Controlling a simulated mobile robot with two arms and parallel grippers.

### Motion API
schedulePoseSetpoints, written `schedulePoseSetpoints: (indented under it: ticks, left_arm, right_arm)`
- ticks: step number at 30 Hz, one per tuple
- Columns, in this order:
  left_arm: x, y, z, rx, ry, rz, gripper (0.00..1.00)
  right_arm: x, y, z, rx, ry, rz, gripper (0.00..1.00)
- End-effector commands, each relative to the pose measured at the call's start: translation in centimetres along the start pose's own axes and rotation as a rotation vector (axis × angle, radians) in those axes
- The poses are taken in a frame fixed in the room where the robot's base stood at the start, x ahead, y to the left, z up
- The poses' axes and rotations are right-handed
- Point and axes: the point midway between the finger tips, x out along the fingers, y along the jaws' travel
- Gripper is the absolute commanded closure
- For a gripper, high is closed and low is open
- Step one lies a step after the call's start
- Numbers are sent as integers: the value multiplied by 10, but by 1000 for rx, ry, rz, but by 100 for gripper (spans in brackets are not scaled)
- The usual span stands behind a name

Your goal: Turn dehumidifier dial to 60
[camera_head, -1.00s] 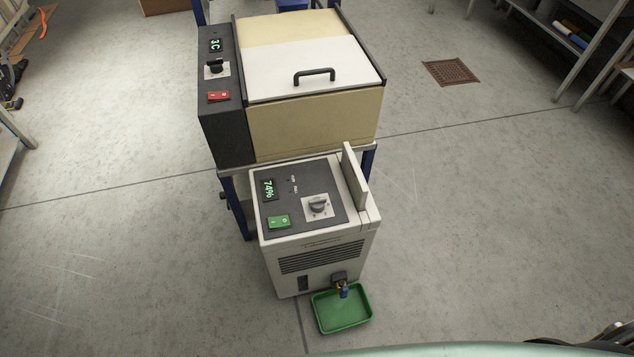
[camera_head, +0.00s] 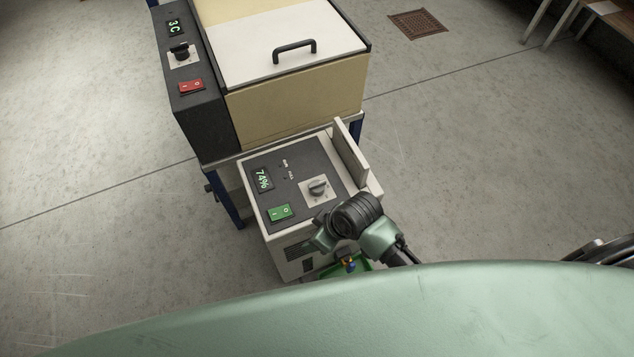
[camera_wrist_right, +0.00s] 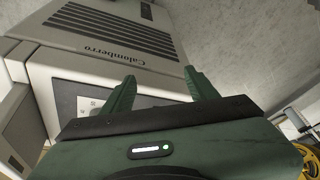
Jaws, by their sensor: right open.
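The white dehumidifier (camera_head: 283,238) stands on the floor in the head view, with a dark sloped top panel. Its grey dial (camera_head: 318,187) sits on a light square plate; the pointer is too small to read. The display (camera_head: 262,179) shows 74%, and a green rocker switch (camera_head: 280,212) is below it. My right gripper (camera_head: 319,241) is in front of the dehumidifier's front edge, below the dial and apart from it. In the wrist view my right gripper (camera_wrist_right: 163,88) is open and empty, facing pale casing with a dark grille (camera_wrist_right: 115,33). My left gripper is out of view.
A beige chest with a white lid (camera_head: 290,50), black handle and its own dial (camera_head: 180,52) stands right behind. A raised flap (camera_head: 350,152) edges the dehumidifier's right side. A green tray (camera_head: 362,265) below is mostly hidden by my arm.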

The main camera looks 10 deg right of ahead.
Motion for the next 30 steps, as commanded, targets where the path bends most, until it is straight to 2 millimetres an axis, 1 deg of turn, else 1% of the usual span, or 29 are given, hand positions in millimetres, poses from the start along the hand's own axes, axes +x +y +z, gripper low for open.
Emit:
schedulePoseSetpoints:
  ticks: [1, 3, 5, 7, 10, 12, 14, 17, 18, 21, 24, 27, 30]
  left_arm:
    - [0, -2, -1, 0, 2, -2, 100]
    - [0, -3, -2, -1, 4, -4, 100]
    - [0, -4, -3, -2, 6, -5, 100]
    - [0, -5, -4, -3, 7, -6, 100]
    - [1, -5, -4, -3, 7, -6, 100]
    - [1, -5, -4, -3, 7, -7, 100]
    - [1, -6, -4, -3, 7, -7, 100]
    - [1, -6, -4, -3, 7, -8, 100]
    - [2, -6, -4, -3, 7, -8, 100]
    - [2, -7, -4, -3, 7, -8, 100]
    - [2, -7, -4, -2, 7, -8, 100]
    - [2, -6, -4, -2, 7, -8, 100]
    - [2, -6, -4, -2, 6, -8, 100]
  right_arm:
    - [-1, -1, -16, -69, 8, -14, 41]
    - [0, -6, -34, -171, 13, -41, 41]
    - [0, -9, -48, -264, 12, -63, 41]
    - [0, -10, -65, -388, 7, -86, 41]
    - [0, -7, -85, -593, -22, -117, 41]
    - [-2, 2, -94, -743, -59, -134, 41]
    - [-5, 15, -100, -862, -99, -146, 41]
    - [-13, 42, -106, -1027, -174, -162, 41]
    - [-17, 54, -106, -1079, -205, -168, 41]
    - [-28, 82, -108, -1177, -271, -177, 41]
    - [-37, 102, -109, -1235, -318, -187, 41]
    - [-42, 114, -108, -1264, -343, -193, 41]
    - [-38, 117, -106, -1274, -351, -198, 41]
